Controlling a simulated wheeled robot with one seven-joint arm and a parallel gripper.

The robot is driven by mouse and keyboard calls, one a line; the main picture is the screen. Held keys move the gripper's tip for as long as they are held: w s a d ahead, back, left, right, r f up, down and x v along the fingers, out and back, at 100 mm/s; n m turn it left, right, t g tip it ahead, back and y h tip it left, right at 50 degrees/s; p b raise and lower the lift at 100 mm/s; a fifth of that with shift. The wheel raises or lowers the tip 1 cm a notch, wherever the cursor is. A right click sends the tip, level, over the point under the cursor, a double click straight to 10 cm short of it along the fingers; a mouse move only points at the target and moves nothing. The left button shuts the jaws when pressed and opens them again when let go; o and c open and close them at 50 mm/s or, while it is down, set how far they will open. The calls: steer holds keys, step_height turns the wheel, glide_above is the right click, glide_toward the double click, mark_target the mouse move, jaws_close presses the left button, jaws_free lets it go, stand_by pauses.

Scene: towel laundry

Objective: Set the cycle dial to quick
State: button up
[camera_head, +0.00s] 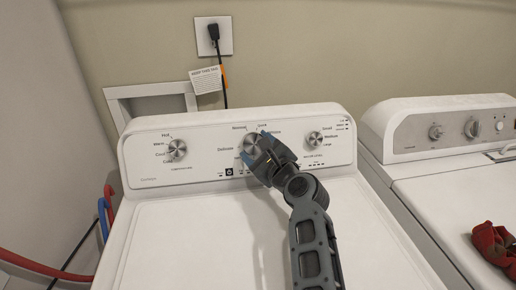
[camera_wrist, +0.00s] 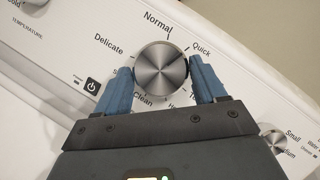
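The cycle dial (camera_wrist: 161,69) is a round brushed-metal knob on the washer's white panel. It also shows, partly covered by my gripper, in the head view (camera_head: 250,144). In the wrist view, "Normal" is printed above it, "Quick" (camera_wrist: 201,48) at its upper right and "Delicate" at its upper left. Lower labels are partly hidden by my fingers. I cannot make out a pointer mark on the dial. My gripper (camera_wrist: 161,77) has one blue finger on each side of the dial, both appearing to touch its rim. In the head view it reaches the panel from the lower right (camera_head: 254,146).
The temperature knob (camera_head: 177,149) is to the left and the water level knob (camera_head: 315,138) to the right. A power button (camera_wrist: 92,86) is below left of the dial. A second machine (camera_head: 450,170) with a red cloth (camera_head: 494,248) stands at the right.

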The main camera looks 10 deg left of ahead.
steer(key=o, duration=0.4)
steer(key=shift+c, duration=0.2)
steer(key=shift+s+d, duration=0.1)
steer(key=v, duration=0.7)
steer(key=shift+s, duration=0.3)
steer(key=shift+d, duration=0.15)
